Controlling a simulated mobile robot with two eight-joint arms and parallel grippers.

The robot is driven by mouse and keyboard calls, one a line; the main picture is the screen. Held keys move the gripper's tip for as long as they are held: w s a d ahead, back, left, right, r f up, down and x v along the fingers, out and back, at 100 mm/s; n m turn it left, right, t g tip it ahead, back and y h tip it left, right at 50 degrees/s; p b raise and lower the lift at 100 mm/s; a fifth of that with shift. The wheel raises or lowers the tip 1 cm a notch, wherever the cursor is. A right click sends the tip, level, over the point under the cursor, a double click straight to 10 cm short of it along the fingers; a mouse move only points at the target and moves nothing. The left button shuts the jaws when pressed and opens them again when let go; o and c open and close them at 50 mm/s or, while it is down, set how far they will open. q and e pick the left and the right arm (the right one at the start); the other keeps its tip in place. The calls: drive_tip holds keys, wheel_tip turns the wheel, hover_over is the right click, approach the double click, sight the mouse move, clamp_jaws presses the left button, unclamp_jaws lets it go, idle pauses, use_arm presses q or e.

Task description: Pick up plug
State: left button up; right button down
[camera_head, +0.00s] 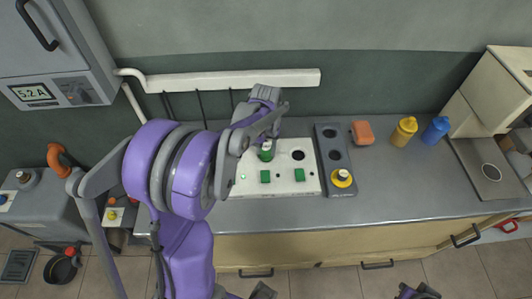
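A green plug-like piece (266,152) with a light base stands upright on the white panel (250,188). My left gripper (262,112) is above and just behind it in the picture; whether it touches the piece I cannot tell. The finger gap is too small and partly hidden, so its opening is unclear. A yellow piece (404,131) and a blue piece (436,130) stand on the counter. Purple and grey parts of mine show at the bottom edge.
The grey counter (400,185) is clear in front of the yellow and blue pieces. An orange block (362,132) lies beside the grey panel. A cream machine (475,95) stands at the right. A white pipe (230,79) runs along the wall behind.

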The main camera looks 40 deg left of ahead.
use_arm(q)
clamp_jaws()
